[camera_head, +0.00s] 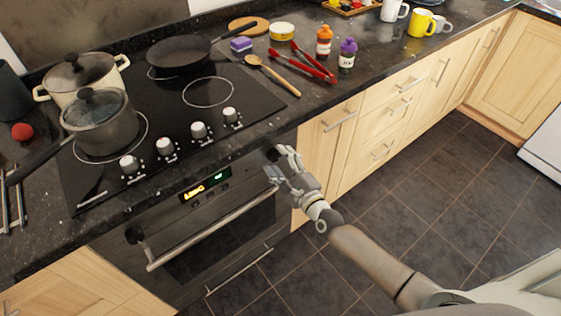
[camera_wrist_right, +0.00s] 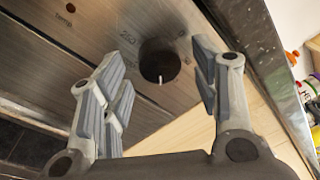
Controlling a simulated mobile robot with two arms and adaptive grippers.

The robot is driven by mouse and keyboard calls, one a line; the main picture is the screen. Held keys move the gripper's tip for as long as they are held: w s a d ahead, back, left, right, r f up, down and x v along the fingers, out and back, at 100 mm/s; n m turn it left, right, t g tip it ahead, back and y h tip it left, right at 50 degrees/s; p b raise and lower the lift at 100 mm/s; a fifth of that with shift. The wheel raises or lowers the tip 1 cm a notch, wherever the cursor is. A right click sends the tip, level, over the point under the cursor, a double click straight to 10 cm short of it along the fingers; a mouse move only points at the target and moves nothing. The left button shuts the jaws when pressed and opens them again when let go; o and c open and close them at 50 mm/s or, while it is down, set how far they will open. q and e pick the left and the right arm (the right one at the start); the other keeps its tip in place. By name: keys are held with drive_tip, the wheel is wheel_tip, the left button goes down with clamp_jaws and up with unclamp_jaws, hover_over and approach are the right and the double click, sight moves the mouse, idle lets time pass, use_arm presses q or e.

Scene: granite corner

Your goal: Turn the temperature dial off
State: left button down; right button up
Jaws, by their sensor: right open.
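The oven (camera_head: 215,230) has a dark dial (camera_wrist_right: 160,62) on its front panel, shown in the right wrist view with a short white mark and faint printed numbers around it. In the head view this dial is largely hidden behind my right gripper (camera_head: 281,163). My right gripper is open, its fingers to either side of the dial in the wrist view; I see no contact. A second dark dial (camera_head: 134,235) sits at the panel's left end. My left gripper is not in view.
The panel has a lit display (camera_head: 205,186) above the oven handle (camera_head: 210,233). Several white hob knobs (camera_head: 198,130) line the hob edge above. The granite counter (camera_head: 375,75) overhangs beside the gripper. A pot (camera_head: 100,125) and a black pan (camera_head: 178,55) stand on the hob. The floor is clear.

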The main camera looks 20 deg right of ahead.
drive_tip(key=c, duration=1)
